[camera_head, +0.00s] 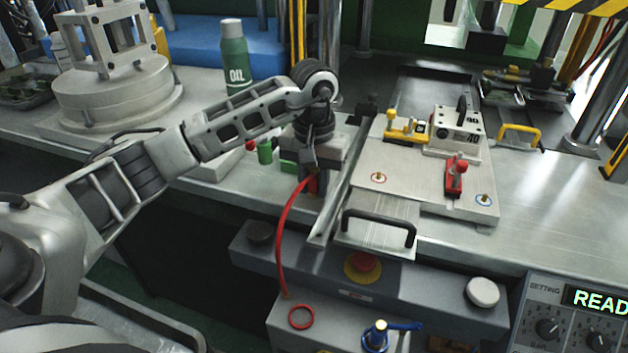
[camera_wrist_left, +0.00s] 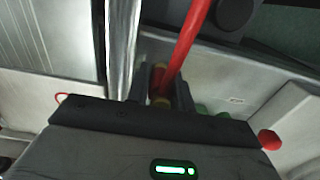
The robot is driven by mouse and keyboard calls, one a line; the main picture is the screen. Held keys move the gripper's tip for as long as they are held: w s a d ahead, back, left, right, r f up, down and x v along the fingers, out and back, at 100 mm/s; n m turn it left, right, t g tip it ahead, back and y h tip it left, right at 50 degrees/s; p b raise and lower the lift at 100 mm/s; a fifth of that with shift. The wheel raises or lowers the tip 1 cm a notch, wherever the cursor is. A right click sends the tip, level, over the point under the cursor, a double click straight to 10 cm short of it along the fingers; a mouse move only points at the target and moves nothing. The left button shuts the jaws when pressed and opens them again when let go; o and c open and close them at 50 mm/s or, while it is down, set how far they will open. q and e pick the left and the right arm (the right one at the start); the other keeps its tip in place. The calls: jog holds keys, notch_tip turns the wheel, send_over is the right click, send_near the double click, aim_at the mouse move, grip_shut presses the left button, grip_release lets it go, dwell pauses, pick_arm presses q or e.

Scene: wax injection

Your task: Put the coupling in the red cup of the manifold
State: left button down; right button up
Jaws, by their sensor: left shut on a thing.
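My left gripper (camera_head: 312,172) reaches down at the front edge of the bench, left of the plate with the black handle. It is shut on the coupling (camera_wrist_left: 161,88), a small brass-and-red end on a red hose (camera_head: 280,235). The coupling shows between the fingers (camera_wrist_left: 170,92) in the left wrist view; its lower end is hidden. A red part (camera_head: 321,186) shows just below the fingers in the head view; I cannot tell whether it is the manifold's red cup or how the coupling meets it. Green parts (camera_head: 265,152) stand left of the gripper. My right gripper is out of view.
A red knob (camera_head: 250,145) stands beside the green parts, and an oil bottle (camera_head: 234,55) stands behind. The plate with toggle clamps (camera_head: 424,160) and its black handle (camera_head: 380,222) is close on the right. The hose runs down to a grey box (camera_head: 330,325).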

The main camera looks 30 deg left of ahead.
pick_arm(q)
jog(key=shift+f, duration=0.2)
jog(key=shift+f+b, duration=0.15)
jog(key=shift+b, duration=0.15)
jog(key=c, duration=1.5)
grip_release()
